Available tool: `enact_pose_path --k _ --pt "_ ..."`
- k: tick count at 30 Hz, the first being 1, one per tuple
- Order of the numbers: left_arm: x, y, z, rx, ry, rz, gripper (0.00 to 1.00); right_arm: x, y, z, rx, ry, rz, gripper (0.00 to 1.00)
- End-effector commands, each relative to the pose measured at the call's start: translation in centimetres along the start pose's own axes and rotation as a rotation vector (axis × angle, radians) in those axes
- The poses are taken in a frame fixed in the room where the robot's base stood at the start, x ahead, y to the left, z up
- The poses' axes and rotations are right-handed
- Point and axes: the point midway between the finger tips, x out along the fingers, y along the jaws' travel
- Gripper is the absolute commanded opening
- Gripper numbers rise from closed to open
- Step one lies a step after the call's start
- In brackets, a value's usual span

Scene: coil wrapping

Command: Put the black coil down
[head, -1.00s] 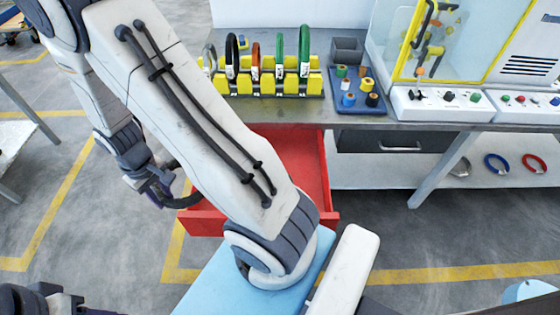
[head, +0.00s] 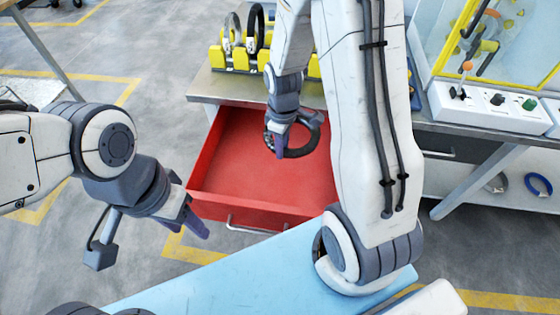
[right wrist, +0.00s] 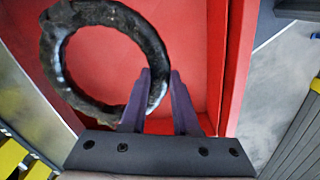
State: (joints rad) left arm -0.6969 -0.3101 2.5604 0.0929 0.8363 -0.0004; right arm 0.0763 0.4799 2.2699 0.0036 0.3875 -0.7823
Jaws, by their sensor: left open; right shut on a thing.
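The black coil (head: 304,150) is a dark ring held by my right gripper (head: 278,145) over the open red drawer (head: 230,212). In the right wrist view the coil (right wrist: 52,62) shows as a worn black ring, its edge between the two purple fingertips of my right gripper (right wrist: 160,88), with the red drawer floor (right wrist: 190,50) behind it. Its exact height above the drawer floor is hard to tell. My left gripper (head: 190,222) is open and empty, left of the drawer front, pointing right and downward.
The bench top (head: 205,88) lies behind the drawer, with a yellow rack (head: 238,60) holding coils. A control panel (head: 495,105) stands at the right. A blue ring (head: 538,184) lies on the lower shelf. My right upper arm hides the bench's middle.

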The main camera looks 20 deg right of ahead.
Motion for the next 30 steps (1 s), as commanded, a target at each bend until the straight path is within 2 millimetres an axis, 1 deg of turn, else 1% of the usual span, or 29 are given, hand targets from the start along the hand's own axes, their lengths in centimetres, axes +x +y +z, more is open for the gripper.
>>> enact_pose_path --k 1,3,9,13,15,19,27,30 --pt "2.2 -0.2 0.1 0.0 0.0 0.0 0.5 2.0 0.4 0.3 -0.1 0.002 0.003 0.0" --pt "3.6 -0.3 0.2 0.0 0.0 0.0 0.5 3.2 0.8 0.8 -0.258 0.003 0.004 0.0" --pt "6.9 -0.5 0.3 0.0 0.0 0.0 0.5 6.1 1.8 1.9 -0.665 0.004 0.008 0.0" --pt "8.1 -0.6 0.4 0.0 0.0 0.0 0.5 7.2 2.2 2.5 -0.848 0.004 0.009 0.0" --pt "8.5 -0.6 0.4 0.0 0.0 0.0 0.5 7.5 2.4 2.7 -0.913 0.004 0.009 0.0" --pt "8.9 -0.6 0.5 0.0 0.001 0.0 0.5 8.3 2.5 2.9 -0.977 0.003 0.007 0.0" --pt "10.0 -0.7 0.5 0.0 0.0 0.0 0.5 12.9 2.4 3.0 -0.99 0.002 0.004 0.0" --pt "10.1 -0.7 0.5 0.0 0.0 0.0 0.5 13.8 2.5 3.0 -0.99 0.003 0.007 0.0"
